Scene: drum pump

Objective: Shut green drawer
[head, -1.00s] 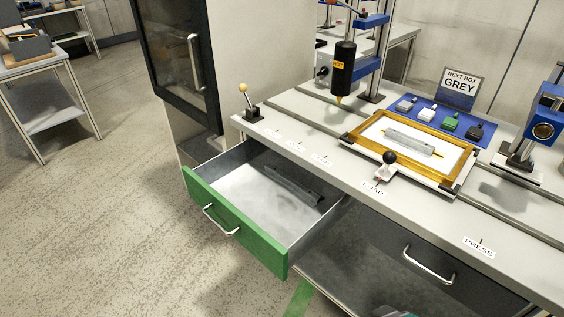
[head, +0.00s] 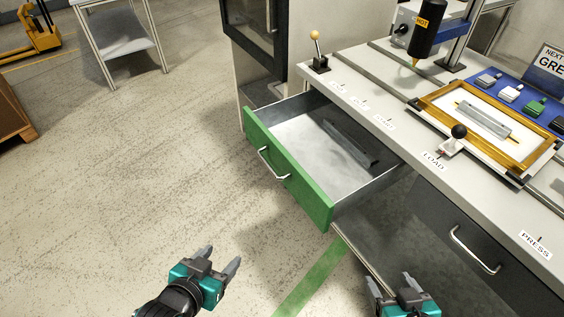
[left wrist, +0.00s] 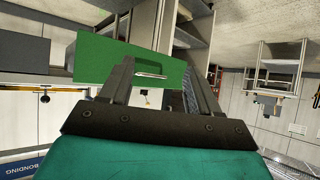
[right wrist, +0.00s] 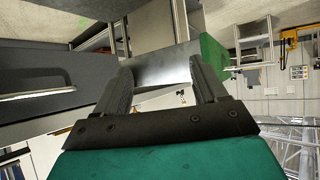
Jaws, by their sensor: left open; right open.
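The green drawer (head: 287,167) is pulled out from under the workbench, with a silver bar handle (head: 273,165) on its front. A dark grey bar lies inside it (head: 349,143). The green front also shows in the left wrist view (left wrist: 118,60), upside down, and its edge shows in the right wrist view (right wrist: 213,52). My left gripper (head: 221,260) is open and empty, in front of and below the drawer front, apart from it. My right gripper (head: 389,283) is open and empty, low in front of the bench, right of the drawer.
The workbench top (head: 400,150) carries a gold-framed tray (head: 450,97), a black-knobbed lever (head: 459,131) and a yellow-knobbed lever (head: 315,36). A grey closed drawer (head: 470,240) is to the right. The floor left of the green drawer is clear.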

